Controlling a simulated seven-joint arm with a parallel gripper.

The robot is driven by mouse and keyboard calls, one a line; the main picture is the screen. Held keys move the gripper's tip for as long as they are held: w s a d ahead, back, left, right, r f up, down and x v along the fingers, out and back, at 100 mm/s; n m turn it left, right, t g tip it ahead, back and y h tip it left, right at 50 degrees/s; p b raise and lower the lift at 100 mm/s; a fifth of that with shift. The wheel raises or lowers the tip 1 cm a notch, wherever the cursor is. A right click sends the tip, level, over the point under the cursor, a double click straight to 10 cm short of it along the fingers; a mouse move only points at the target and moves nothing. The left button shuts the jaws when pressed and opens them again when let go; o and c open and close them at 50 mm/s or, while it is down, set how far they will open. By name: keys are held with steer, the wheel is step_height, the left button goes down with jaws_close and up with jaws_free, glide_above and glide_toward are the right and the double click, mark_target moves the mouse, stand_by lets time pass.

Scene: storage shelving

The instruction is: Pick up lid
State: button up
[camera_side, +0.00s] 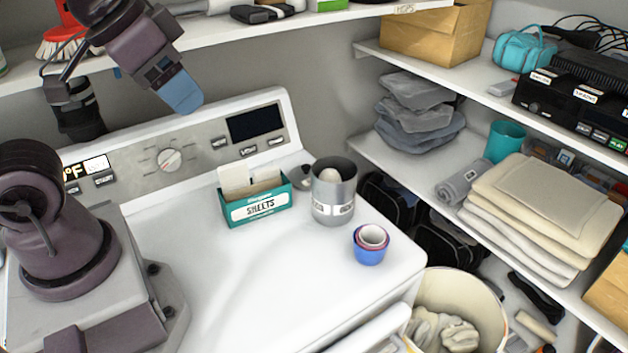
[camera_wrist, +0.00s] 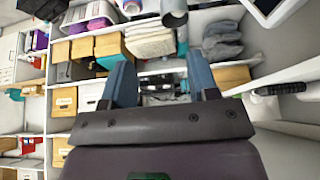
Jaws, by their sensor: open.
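A small grey round piece with a dark knob, which looks like the lid (camera_side: 302,177), lies on the white machine top between the sheets box and the metal canister (camera_side: 333,199). The canister partly hides it. The canister stands upright and open, with something pale inside. My gripper (camera_side: 184,98) is high above the machine, in front of its control panel, up and left of the lid and well apart from it. In the wrist view my gripper (camera_wrist: 161,82) shows two blue fingers spread apart with nothing between them. The canister (camera_wrist: 173,14) shows at that view's top edge; I cannot make out the lid there.
A teal sheets box (camera_side: 258,208) stands left of the canister. Nested blue and red cups (camera_side: 370,245) stand in front of it. The machine top's left and front area is clear. A shelf (camera_side: 220,32) runs above, close to my arm.

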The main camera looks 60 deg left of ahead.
step_height(320, 180, down, 3)
steer(key=w+a+g, duration=0.2)
steer(key=w, duration=0.1)
steer(key=m+g, duration=0.4)
steer(key=m, duration=1.1)
glide_above(305, 165)
step_height(305, 165, down, 18)
steer(key=f, duration=0.1)
step_height(305, 165, down, 7)
steer(key=shift+s+d+r, duration=0.1)
steer(key=shift+s+r, duration=0.05)
steer(key=shift+w+f, duration=0.2)
steer(key=shift+f, duration=2.4)
steer(key=c, duration=1)
